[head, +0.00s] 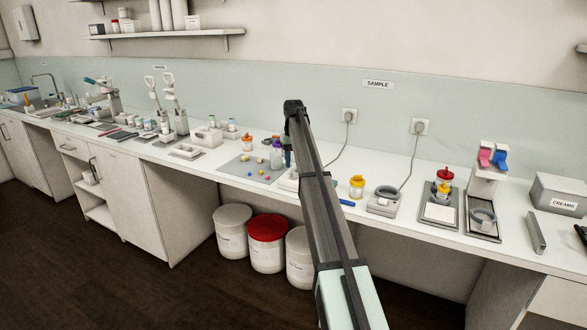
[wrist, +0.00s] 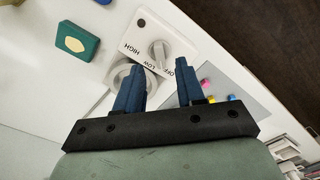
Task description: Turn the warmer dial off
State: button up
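The warmer's white control box (wrist: 183,37) is in the upper middle of the wrist view, marked HIGH, LOW and OFF. Its pale dial (wrist: 158,53) has a raised grip ridge that lies near the LOW and OFF marks; I cannot tell exactly which mark it points to. My gripper (wrist: 160,66) is open, with its two blue fingers apart and nothing between them. The fingertips appear just short of the dial, one on either side; their height above it is unclear. In the head view my arm hides most of the warmer.
In the head view, a grey mat (head: 235,172) with small coloured pieces and a purple-topped bottle (head: 277,157) are left of my arm. A yellow-lidded jar (head: 357,188) is to its right.

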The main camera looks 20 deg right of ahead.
aim_at(293, 172)
notch_tip(293, 172, up, 10)
dwell(0.4)
jog(key=shift+f, duration=0.1)
jog(key=s+a+f, duration=0.4)
jog(key=s+f, duration=0.4)
jog(key=f, duration=0.4)
jog(key=s+a+f, duration=0.4)
jog(key=s+f, duration=0.5)
jog(key=f, duration=0.4)
jog(key=s+a+f, duration=0.4)
jog(key=s+f, duration=0.4)
jog(key=f, duration=0.4)
jog(key=s+a+f+g, duration=0.1)
jog(key=s+f+g, duration=0.1)
jog(key=s+f, duration=0.9)
jog(key=s+a+f+g, duration=0.2)
jog(key=s+f, duration=0.8)
jog(key=s, duration=1.3)
jog(key=s+a+f+g, duration=0.1)
jog(key=s+f+g, duration=0.1)
jog(key=s+f, duration=0.9)
jog(key=s, duration=0.6)
jog(key=shift+s+a+f+g, duration=0.25)
jog(key=shift+a+f+g, duration=0.1)
jog(key=shift+g, duration=0.05)
